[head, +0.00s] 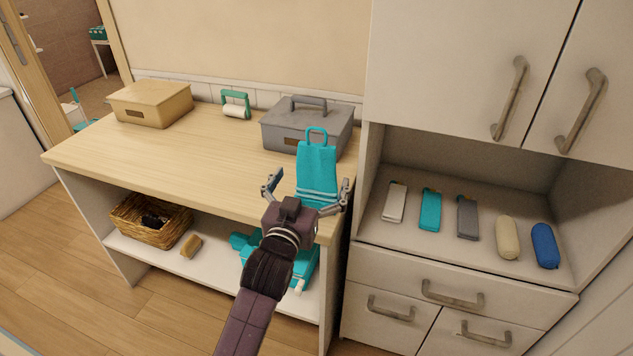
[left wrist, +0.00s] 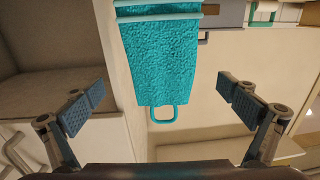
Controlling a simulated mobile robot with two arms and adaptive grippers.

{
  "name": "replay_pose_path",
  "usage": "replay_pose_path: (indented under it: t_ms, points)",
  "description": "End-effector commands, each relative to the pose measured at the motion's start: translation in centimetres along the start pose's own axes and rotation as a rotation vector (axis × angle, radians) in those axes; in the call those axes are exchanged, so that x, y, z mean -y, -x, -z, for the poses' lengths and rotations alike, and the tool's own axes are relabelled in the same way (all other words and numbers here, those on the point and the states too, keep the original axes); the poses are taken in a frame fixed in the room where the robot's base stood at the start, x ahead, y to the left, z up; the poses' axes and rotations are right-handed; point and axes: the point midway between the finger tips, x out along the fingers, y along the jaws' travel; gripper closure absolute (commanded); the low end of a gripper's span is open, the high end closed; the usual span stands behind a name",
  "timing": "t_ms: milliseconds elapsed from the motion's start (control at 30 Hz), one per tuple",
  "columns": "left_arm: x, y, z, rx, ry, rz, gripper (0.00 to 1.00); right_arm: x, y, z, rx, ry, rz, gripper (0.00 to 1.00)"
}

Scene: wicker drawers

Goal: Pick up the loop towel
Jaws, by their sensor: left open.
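The teal loop towel (head: 317,172) has lighter bands near one end and a loop at the other. In the head view it is at the right end of the wooden counter, in front of the grey box, loop end away from me. My left gripper (head: 307,188) is open around its near end, with the fingers spread to either side. In the left wrist view the towel (left wrist: 162,60) lies ahead between the open fingers of the left gripper (left wrist: 161,91), its loop pointing down the picture. Nothing is held. The gripper hides part of the towel's near end in the head view.
The counter (head: 205,150) carries a grey box (head: 305,128), a tan box (head: 150,103) and a green-handled roller (head: 236,105). A wicker basket (head: 150,220) is on the shelf below. A cabinet (head: 450,265) stands close at right, with several small items in its niche.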

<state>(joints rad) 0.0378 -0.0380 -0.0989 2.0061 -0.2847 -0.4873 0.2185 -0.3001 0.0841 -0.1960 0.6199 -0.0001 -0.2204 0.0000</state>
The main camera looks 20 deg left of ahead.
Motion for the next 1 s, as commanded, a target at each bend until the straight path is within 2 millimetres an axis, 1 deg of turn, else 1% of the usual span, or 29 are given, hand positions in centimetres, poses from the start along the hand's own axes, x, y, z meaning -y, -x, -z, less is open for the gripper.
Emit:
replay_pose_path:
  t_ms: [33, 200, 333, 467, 667, 767, 1000]
  points:
    - [0.1, -0.5, -0.3, -0.002, -0.001, 0.000, 0.00, 0.0, -0.6, 0.0, 0.000, 0.000, 0.000, 1.00]
    - [0.3, -2.8, -0.9, -0.002, -0.001, 0.000, 0.00, 0.1, -2.3, -0.2, 0.000, 0.001, 0.001, 1.00]
    - [0.3, -4.2, -0.7, 0.000, 0.000, -0.001, 0.00, 0.2, -2.8, -0.2, -0.001, 0.002, 0.002, 1.00]
    - [0.3, -4.8, -0.6, 0.002, 0.000, -0.001, 0.00, 0.4, -2.9, -0.2, -0.001, 0.003, 0.004, 1.00]
    - [0.3, -4.9, -0.6, 0.002, 0.000, -0.001, 0.00, 0.8, -2.8, -0.1, -0.002, 0.002, 0.008, 1.00]
    - [0.3, -4.9, -0.6, 0.002, 0.000, -0.001, 0.09, 0.9, -2.8, -0.1, -0.003, 0.002, 0.010, 1.00]
    - [0.3, -4.9, -0.6, 0.002, 0.000, -0.001, 0.35, 0.9, -2.8, -0.1, -0.003, 0.002, 0.009, 1.00]
